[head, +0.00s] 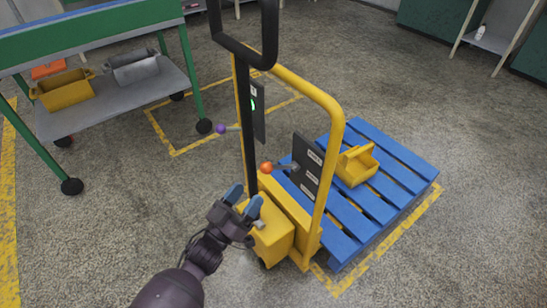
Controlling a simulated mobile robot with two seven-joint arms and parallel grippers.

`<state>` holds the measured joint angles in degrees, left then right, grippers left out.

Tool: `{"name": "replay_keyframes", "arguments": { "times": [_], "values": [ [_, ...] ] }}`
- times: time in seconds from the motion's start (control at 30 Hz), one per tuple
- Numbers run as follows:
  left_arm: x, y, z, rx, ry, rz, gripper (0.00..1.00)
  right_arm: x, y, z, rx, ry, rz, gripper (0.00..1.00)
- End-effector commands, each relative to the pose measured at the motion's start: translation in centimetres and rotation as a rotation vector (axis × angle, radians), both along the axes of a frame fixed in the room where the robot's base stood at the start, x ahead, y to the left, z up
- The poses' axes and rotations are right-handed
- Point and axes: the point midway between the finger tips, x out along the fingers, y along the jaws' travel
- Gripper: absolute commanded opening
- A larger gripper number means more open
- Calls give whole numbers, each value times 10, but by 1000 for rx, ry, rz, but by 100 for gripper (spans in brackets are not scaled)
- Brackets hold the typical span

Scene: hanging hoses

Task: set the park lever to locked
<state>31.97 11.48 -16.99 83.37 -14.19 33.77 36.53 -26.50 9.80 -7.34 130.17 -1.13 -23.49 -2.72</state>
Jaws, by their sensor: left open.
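A yellow pallet truck with a black handle (246,120) stands in the middle of the head view. A lever with an orange knob (266,167) sticks out left from a dark plate (309,165) with several white labels, too small to read. A second lever with a purple knob (221,128) sticks out left of a narrow dark panel (258,112) with a green mark. I cannot tell from the labels which is the park lever. My left gripper (243,198) is open and empty, below and left of the orange knob, apart from it. My right gripper is out of view.
The yellow tubular frame (335,135) rises right of the labelled plate. A blue pallet (405,165) carries a yellow bin (356,166). A green-framed trolley (110,100) with bins stands at the left. The floor at lower left is clear.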

Motion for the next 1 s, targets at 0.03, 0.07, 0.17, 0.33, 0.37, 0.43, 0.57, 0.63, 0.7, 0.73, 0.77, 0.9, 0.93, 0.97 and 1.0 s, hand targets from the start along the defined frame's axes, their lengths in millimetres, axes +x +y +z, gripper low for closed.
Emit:
{"name": "replay_keyframes", "arguments": {
  "times": [0.03, 0.07, 0.17, 0.33, 0.37, 0.43, 0.57, 0.63, 0.7, 0.73, 0.77, 0.9, 0.93, 0.97, 1.0],
  "values": [
    [3, -2, 2, -2, -2, -2, 60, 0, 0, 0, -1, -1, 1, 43],
    [5, -4, 3, -2, -3, -1, 60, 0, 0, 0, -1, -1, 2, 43],
    [14, -11, 7, -3, -2, 0, 60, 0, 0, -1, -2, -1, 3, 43],
    [35, -28, 17, -1, -1, 1, 60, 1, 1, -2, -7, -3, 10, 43],
    [39, -31, 19, -1, -1, 0, 60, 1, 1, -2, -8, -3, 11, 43],
    [47, -37, 23, -2, 1, 1, 60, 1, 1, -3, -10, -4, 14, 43],
    [61, -49, 31, -2, 0, 1, 60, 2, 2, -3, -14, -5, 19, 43],
    [66, -53, 33, 0, 1, 2, 60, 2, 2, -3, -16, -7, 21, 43],
    [71, -56, 36, 1, 0, 1, 60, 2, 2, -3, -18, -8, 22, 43],
    [72, -57, 37, 1, 0, 1, 60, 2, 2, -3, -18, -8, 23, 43],
    [74, -58, 37, 0, 1, 2, 60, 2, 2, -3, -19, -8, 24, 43],
    [77, -60, 40, 0, 0, 2, 60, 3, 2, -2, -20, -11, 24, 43],
    [77, -61, 40, 0, -1, 2, 60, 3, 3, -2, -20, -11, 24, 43],
    [77, -61, 40, 0, -1, 2, 60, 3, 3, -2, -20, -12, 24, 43],
    [77, -61, 40, 0, -1, 2, 60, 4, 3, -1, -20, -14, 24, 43]
  ]
}}
